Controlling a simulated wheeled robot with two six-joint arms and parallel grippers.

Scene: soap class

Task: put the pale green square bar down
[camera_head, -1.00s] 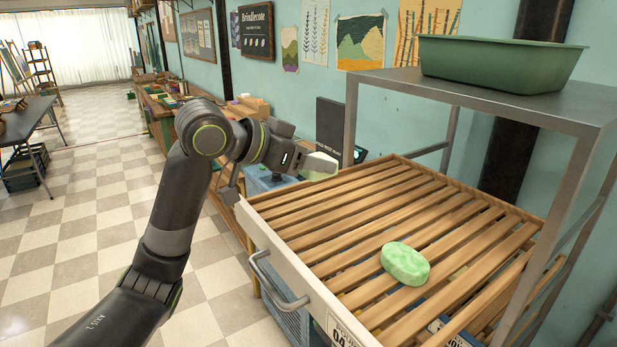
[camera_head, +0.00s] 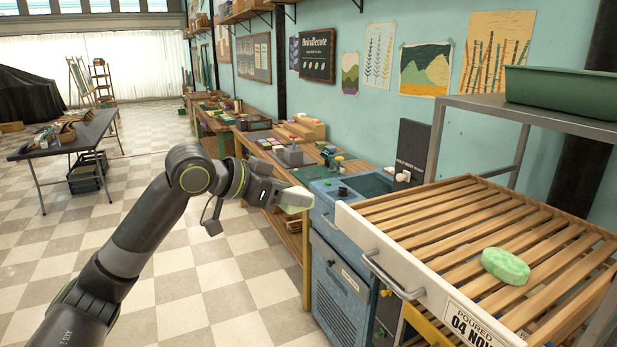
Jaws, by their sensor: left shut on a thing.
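My left gripper (camera_head: 290,197) is shut on the pale green square bar (camera_head: 297,199), which shows at the fingertips. The gripper holds it in the air, left of the slatted wooden rack and in front of the blue cabinet. A second green bar, oval and marbled (camera_head: 505,266), lies on the slats of the rack (camera_head: 440,232). My right gripper is not in view.
The rack has a pale front with a metal handle (camera_head: 392,276) and a date label. A blue cabinet (camera_head: 343,290) stands left of it. A grey shelf with a green tub (camera_head: 560,92) is above the rack. Benches with several items (camera_head: 300,150) run along the wall.

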